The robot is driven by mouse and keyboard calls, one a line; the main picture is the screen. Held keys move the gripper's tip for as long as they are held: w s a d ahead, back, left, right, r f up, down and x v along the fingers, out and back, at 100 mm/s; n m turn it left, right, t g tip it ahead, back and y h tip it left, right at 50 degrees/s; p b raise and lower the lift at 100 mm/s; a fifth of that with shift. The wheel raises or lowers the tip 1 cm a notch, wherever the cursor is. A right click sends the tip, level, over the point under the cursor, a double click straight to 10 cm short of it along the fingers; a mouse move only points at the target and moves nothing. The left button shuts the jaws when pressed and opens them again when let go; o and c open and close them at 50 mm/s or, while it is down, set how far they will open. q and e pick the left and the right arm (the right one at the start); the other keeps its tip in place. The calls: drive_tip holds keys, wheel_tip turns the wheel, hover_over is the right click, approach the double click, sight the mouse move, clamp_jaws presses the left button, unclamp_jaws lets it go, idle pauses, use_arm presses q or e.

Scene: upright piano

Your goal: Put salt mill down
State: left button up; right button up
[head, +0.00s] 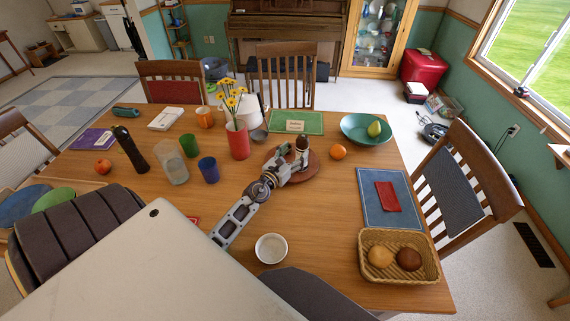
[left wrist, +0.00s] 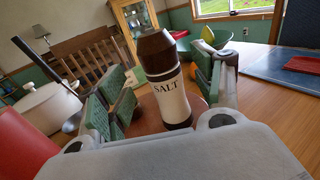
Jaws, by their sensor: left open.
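The salt mill (head: 302,143) has a dark brown top and a white body. It stands upright on the round wooden board (head: 312,172) in the middle of the table. In the left wrist view the salt mill (left wrist: 173,103) shows its SALT label. My left gripper (head: 291,159) is open around it, with one finger on each side. In the left wrist view there are visible gaps between the mill and the green-padded fingers of the left gripper (left wrist: 168,82). The mill's lower part is partly hidden by the gripper in the head view. My right gripper is not in view.
A red vase (head: 238,140) with yellow flowers stands left of the board. An orange (head: 338,152) lies to its right, near a teal bowl (head: 354,137) holding a pear. A white bowl (head: 271,249) stands near the front edge. A wicker basket (head: 432,271) holds bread rolls.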

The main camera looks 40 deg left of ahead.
use_arm(q)
drive_tip(key=shift+s, duration=0.8)
drive_tip(key=s+b, duration=0.1)
drive_tip(key=s, duration=0.3)
drive_tip(key=shift+s+d, duration=0.15)
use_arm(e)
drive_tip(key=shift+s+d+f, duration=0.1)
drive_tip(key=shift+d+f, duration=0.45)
